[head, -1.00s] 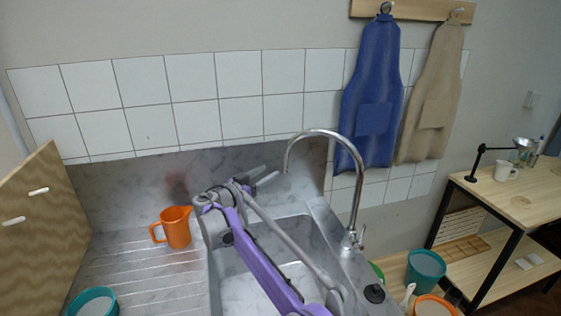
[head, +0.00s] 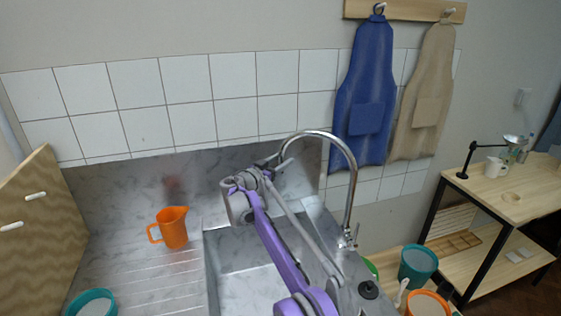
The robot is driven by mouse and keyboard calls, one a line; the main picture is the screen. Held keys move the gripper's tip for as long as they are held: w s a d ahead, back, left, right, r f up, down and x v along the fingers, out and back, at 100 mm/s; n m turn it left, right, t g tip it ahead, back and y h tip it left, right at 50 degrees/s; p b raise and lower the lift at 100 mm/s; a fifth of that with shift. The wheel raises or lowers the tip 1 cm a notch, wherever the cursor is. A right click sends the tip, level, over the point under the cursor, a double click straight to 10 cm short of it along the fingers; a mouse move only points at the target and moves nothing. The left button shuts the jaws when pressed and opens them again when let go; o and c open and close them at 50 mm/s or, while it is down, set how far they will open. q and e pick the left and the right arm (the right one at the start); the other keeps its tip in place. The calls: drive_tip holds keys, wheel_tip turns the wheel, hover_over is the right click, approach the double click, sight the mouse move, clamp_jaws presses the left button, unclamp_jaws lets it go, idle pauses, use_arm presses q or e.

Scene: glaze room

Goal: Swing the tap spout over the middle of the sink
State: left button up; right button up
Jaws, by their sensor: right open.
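The tap (head: 351,196) is a tall chrome gooseneck at the right side of the metal sink (head: 243,256). Its spout arches up and to the left, and the outlet end hangs over the back part of the sink in the picture. My right gripper (head: 279,162) is open at the outlet end. Its two fingers appear on either side of the spout end, and I cannot tell whether they touch it. My right arm crosses in front of the sink and hides part of the basin. My left gripper is not in view.
An orange jug (head: 173,228) stands on the ribbed drainboard left of the sink. A teal bowl (head: 94,304) and a wooden board (head: 36,221) are at the far left. A tiled wall and marbled splashback are behind. A dark round item (head: 369,289) sits right of the sink.

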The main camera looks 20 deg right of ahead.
clamp_jaws()
idle(1.3)
